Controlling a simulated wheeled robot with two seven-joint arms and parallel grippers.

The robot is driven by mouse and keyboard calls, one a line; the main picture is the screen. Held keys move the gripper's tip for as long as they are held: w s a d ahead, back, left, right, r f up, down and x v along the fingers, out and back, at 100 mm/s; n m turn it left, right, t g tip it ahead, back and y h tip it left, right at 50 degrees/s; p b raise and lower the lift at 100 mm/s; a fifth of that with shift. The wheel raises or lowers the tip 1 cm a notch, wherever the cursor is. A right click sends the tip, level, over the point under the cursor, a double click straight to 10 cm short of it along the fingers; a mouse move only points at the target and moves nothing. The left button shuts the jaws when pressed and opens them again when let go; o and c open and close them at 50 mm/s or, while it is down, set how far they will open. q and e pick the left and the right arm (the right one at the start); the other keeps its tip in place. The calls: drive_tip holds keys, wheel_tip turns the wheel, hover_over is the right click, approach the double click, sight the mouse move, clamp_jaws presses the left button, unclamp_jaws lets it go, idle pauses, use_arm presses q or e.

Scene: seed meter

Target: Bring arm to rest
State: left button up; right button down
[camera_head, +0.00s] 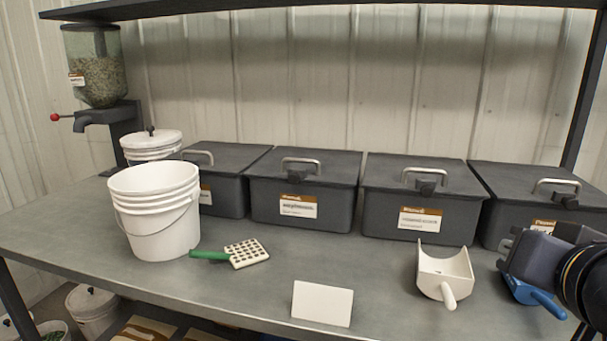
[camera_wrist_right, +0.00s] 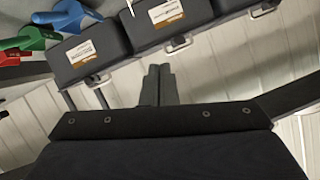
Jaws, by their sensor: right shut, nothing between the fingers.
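My right arm (camera_head: 585,275) comes in at the right edge of the head view, in front of the rightmost bin and above the blue scoop (camera_head: 532,291). In the right wrist view my right gripper (camera_wrist_right: 159,70) has its two dark fingers together with nothing between them. The blue scoop also shows at the upper left of the wrist view (camera_wrist_right: 72,17), apart from the fingers. My left gripper is not in the head view.
Several dark lidded bins (camera_head: 305,190) line the back of the grey table (camera_head: 230,290). A white bucket (camera_head: 160,225), a green-handled perforated scoop (camera_head: 247,253), a white scoop (camera_head: 444,270) and a blank card (camera_head: 322,303) stand in front. A seed dispenser (camera_head: 97,80) stands back left.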

drive_tip(key=s+a+f+n+g+y+b, duration=0.1)
drive_tip(key=s+a+f+g+y+b, duration=0.2)
drive_tip(key=f, duration=1)
drive_tip(key=s+a+f+n+g+b, duration=0.15)
drive_tip(key=s+f+b, duration=0.25)
drive_tip(key=f, duration=0.9)
drive_tip(key=s+a+f+n+g+y+b, duration=0.1)
drive_tip(key=s+f+g+y+b, duration=0.2)
drive_tip(key=f, duration=1)
wheel_tip(320, 180, up, 32)
drive_tip(key=s+p, duration=0.1)
drive_tip(key=p, duration=3)
drive_tip(key=shift+h+p, duration=0.3)
drive_tip(key=shift+h, duration=0.1)
